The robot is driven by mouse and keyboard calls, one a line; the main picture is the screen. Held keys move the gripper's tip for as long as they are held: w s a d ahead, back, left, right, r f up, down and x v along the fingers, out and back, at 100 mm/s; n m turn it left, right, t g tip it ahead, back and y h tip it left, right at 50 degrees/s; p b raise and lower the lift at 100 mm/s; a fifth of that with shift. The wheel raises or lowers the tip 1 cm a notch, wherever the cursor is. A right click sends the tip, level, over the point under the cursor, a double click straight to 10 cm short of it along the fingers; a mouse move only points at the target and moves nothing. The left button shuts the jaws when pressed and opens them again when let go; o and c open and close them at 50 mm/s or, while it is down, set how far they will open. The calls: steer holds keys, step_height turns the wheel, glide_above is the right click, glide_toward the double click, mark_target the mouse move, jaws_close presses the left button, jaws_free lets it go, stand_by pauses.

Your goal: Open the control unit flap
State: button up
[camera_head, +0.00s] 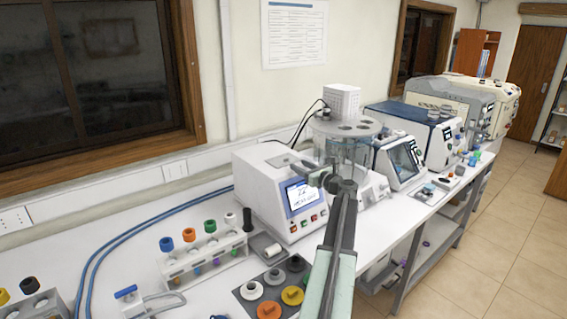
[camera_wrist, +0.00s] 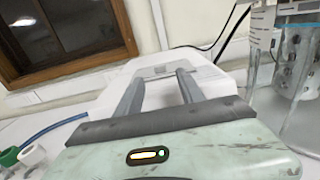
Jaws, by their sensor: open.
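The control unit (camera_head: 262,200) is a white box with a lit screen (camera_head: 301,195) on its front, standing on the bench in the middle of the head view. A grey panel (camera_head: 283,160), which looks like the flap, lies flat on its top. In the wrist view the panel (camera_wrist: 163,70) shows on the white top of the unit (camera_wrist: 145,62), beyond my fingertips. My gripper (camera_head: 310,172) is open and empty, near the right side of the unit's top in the head view. In the wrist view its two fingers (camera_wrist: 157,75) point toward the panel. I cannot tell whether they touch anything.
A clear cylindrical vessel with a round lid (camera_head: 345,128) stands close right of the unit. A rack with coloured caps (camera_head: 205,258) and a tray of knobs (camera_head: 250,291) lie in front. Blue hoses (camera_head: 150,226) run along the left. Other instruments (camera_head: 412,135) stand farther right.

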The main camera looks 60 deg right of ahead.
mark_target(289, 163)
steer(key=x, duration=0.8)
steer(key=shift+s+a, duration=0.1)
jaws_close()
stand_by(1.2)
